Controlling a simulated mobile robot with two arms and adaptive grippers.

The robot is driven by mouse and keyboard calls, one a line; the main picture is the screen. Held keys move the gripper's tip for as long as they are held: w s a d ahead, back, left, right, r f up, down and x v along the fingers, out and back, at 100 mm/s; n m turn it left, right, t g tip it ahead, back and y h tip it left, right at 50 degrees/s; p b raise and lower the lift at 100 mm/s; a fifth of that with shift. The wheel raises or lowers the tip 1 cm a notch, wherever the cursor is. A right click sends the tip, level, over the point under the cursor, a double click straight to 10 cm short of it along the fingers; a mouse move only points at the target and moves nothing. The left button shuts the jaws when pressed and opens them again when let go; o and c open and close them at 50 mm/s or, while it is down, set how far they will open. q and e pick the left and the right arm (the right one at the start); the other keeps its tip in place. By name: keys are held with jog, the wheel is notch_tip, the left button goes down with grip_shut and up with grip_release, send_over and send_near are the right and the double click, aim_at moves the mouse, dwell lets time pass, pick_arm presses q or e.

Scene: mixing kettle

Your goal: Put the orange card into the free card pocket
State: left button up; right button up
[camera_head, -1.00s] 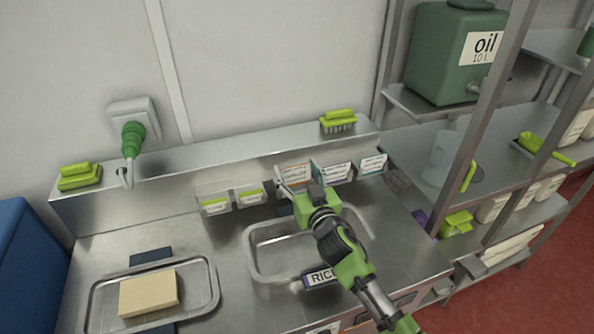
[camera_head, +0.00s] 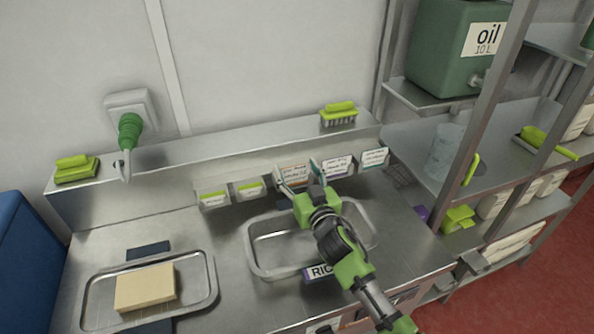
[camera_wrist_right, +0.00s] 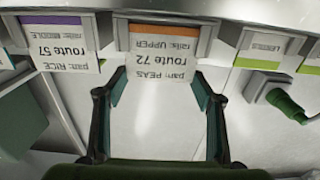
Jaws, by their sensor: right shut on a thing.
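The orange card (camera_head: 293,174) is white with an orange stripe and stands at the row of card pockets on the back ledge, third from the left. In the right wrist view the card (camera_wrist_right: 163,48) appears upside down and reads PEAS, UPPER, route 72. It lies in line with a grey pocket (camera_wrist_right: 206,32); how deep it sits I cannot tell. My right gripper (camera_head: 300,180) is shut on the card, its fingers along both sides of it in the wrist view (camera_wrist_right: 165,92). My left gripper is not in view.
Neighbouring pockets hold a purple-striped card (camera_wrist_right: 62,40), a teal-striped card (camera_head: 375,157) and green-striped cards (camera_head: 250,188). A metal basin (camera_head: 262,268) lies below my right arm. A tray (camera_head: 206,290) holds a beige block (camera_head: 145,288). A green plug (camera_head: 130,130) hangs at the left.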

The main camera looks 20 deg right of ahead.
jog(key=shift+f, duration=0.2)
jog(key=o, duration=0.9)
jog(key=c, duration=0.4)
jog(key=shift+o, duration=0.2)
jog(key=shift+s, duration=0.1)
jog(key=shift+s+d+p, duration=0.1)
jog(key=shift+s+p, duration=0.65)
jog(key=shift+s, duration=2.7)
